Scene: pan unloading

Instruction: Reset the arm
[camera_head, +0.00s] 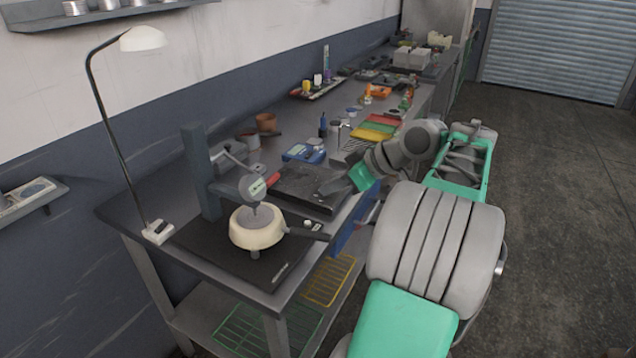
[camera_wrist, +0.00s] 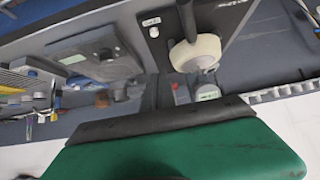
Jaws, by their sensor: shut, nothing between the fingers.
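My gripper (camera_head: 334,186) is over the workbench, at the right front edge of a dark flat plate (camera_head: 300,190). It appears shut and holds nothing. My arm is bent, reaching in from the right. A cream pan (camera_head: 254,238) with a dark handle sits on the black base of a dial-gauge stand (camera_head: 196,165), left of my gripper and apart from it. The pan's handle points right, toward the bench's front edge. The pan also shows in the wrist view (camera_wrist: 196,52), where the green part of my gripper fills the bottom.
A desk lamp (camera_head: 120,130) stands at the bench's left end. A terracotta pot (camera_head: 267,123), a blue device (camera_head: 303,152) and coloured trays (camera_head: 375,130) lie farther back. A lower shelf holds yellow and green wire racks. Open floor (camera_head: 545,200) lies to the right.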

